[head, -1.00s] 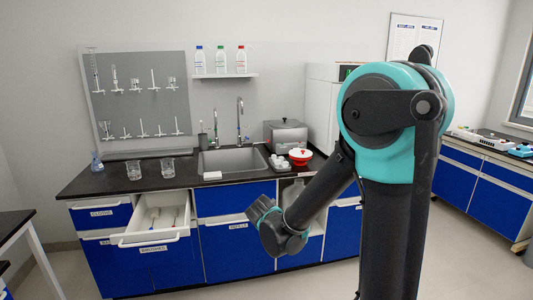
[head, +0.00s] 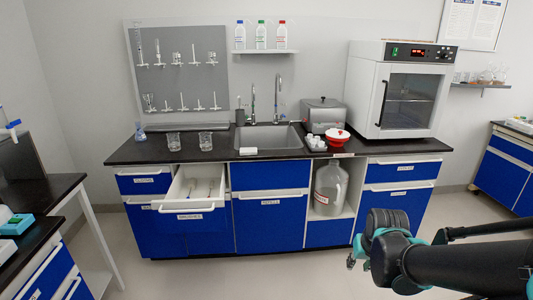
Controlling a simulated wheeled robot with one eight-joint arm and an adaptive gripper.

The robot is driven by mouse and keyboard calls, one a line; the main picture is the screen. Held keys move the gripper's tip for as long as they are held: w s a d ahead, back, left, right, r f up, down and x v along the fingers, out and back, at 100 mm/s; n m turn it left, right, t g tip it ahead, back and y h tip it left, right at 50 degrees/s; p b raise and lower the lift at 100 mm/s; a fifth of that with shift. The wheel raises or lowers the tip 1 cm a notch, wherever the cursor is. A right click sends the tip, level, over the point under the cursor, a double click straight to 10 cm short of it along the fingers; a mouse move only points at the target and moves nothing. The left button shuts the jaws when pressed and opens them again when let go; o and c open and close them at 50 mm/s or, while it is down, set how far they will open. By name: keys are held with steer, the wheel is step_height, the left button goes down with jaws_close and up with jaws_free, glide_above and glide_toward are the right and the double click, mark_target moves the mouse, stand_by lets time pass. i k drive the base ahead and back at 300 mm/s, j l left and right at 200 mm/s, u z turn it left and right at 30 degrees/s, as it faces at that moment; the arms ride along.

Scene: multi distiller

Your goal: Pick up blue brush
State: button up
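An open white drawer (head: 181,205) juts out from the left of the blue counter. Inside it lie slim brushes, a left brush (head: 192,188) and a right brush (head: 211,188). They are too small for me to tell which one is blue. My arm reaches in from the lower right, far from the drawer. Its dark wrist joint is in front of the cabinets' right end. A small part of my gripper (head: 352,262) seems to show below the wrist. The rest is hidden, so its fingers cannot be read.
The black counter (head: 330,153) holds beakers (head: 205,140), a sink (head: 268,138), a red-and-white bowl (head: 338,137) and an oven (head: 408,90). A large jug (head: 330,188) stands in an open cubby. A side table (head: 45,192) is at the left. The floor before the drawer is clear.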

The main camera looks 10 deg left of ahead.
mark_target(192, 185)
steer(key=u, duration=1.3)
